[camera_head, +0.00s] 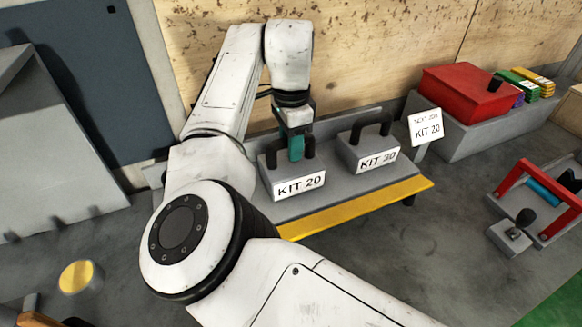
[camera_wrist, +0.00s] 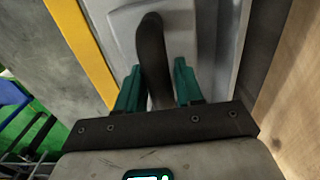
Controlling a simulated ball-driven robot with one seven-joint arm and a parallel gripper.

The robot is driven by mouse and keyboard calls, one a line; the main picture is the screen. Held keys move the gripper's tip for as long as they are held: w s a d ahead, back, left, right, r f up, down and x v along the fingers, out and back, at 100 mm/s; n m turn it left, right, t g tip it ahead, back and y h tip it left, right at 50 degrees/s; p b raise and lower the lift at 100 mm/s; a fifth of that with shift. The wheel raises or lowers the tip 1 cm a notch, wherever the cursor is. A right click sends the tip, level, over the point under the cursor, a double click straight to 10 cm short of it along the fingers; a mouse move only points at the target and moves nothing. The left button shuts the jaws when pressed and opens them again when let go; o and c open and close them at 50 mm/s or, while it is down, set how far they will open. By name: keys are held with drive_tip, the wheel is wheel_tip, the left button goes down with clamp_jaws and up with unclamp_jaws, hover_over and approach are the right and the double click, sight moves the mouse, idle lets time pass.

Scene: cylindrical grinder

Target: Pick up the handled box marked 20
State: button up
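In the wrist view, the dark handle (camera_wrist: 152,50) runs between the two green fingers of my gripper (camera_wrist: 158,80). Narrow gaps seem to show beside it, so the fingers look open around it. The left box (camera_wrist: 120,20) appears beneath, resting on the shelf.
A sign reading KIT 20 (camera_head: 425,127) stands right of the boxes. A red box (camera_head: 468,92) sits on a grey block (camera_head: 480,135) further right. A red-handled tray (camera_head: 545,195) is at the far right. A wooden panel (camera_head: 400,50) stands close behind the shelf.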

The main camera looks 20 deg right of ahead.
clamp_jaws()
drive_tip(key=shift+r, duration=0.1)
idle(0.9)
